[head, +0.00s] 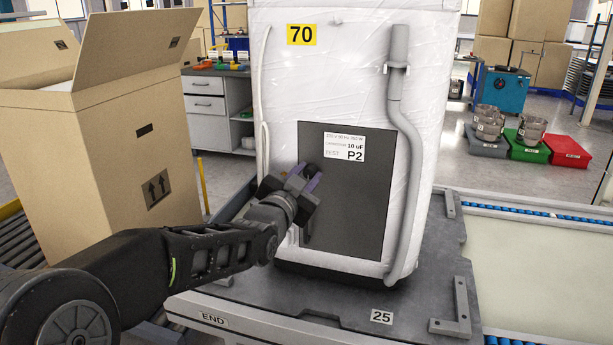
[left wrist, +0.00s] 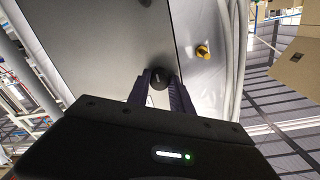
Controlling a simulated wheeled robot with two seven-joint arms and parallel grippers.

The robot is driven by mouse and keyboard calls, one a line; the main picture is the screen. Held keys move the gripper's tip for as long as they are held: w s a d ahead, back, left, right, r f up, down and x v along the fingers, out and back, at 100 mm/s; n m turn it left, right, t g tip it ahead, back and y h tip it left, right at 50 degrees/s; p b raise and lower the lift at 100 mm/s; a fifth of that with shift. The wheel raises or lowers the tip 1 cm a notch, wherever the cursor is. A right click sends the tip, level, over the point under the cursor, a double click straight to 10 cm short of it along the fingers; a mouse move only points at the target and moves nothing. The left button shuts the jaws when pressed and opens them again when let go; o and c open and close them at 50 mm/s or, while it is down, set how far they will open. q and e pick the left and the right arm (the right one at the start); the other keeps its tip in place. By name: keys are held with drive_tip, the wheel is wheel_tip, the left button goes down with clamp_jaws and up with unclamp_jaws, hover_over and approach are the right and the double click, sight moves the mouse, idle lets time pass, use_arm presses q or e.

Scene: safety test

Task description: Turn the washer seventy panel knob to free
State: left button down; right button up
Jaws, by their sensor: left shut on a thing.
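The washer marked 70 (head: 350,70) stands upright on a dark pallet, wrapped in white film. Its lower side has a dark grey panel (head: 350,225) with a white label P2 (head: 344,146). My left gripper (head: 308,177) is at the panel's upper left and is shut on the small black knob (left wrist: 159,79), which sits between its fingertips in the left wrist view. In the head view the fingers largely cover the knob. Which way the knob is turned cannot be read. A yellow fitting (left wrist: 203,51) sits beside the panel in the left wrist view. My right gripper is not in view.
A grey hose (head: 401,120) runs down the washer's right side. A tall open carton (head: 125,150) stands close to my left arm. Metal brackets (head: 461,305) edge the pallet (head: 300,300), with a plate marked 25 (head: 381,317). A roller conveyor lies to the right.

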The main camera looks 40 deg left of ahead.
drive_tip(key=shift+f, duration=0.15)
use_arm(q)
drive_tip(key=shift+f+n+b, duration=0.2)
drive_tip(key=shift+n+b, duration=0.6)
drive_tip(key=shift+b, duration=0.3)
drive_tip(key=n+b, duration=0.7)
drive_tip(key=shift+f+y, duration=0.1)
drive_tip(key=shift+y, duration=0.2)
drive_tip(key=shift+n+b, duration=0.45)
drive_tip(key=shift+n, duration=0.05)
drive_tip(key=n+b, duration=0.2)
drive_tip(key=n, duration=0.2)
drive_tip(key=shift+y, duration=0.3)
drive_tip(key=n+b, duration=0.1)
drive_tip(key=n, duration=0.4)
drive_tip(key=shift+b, duration=0.35)
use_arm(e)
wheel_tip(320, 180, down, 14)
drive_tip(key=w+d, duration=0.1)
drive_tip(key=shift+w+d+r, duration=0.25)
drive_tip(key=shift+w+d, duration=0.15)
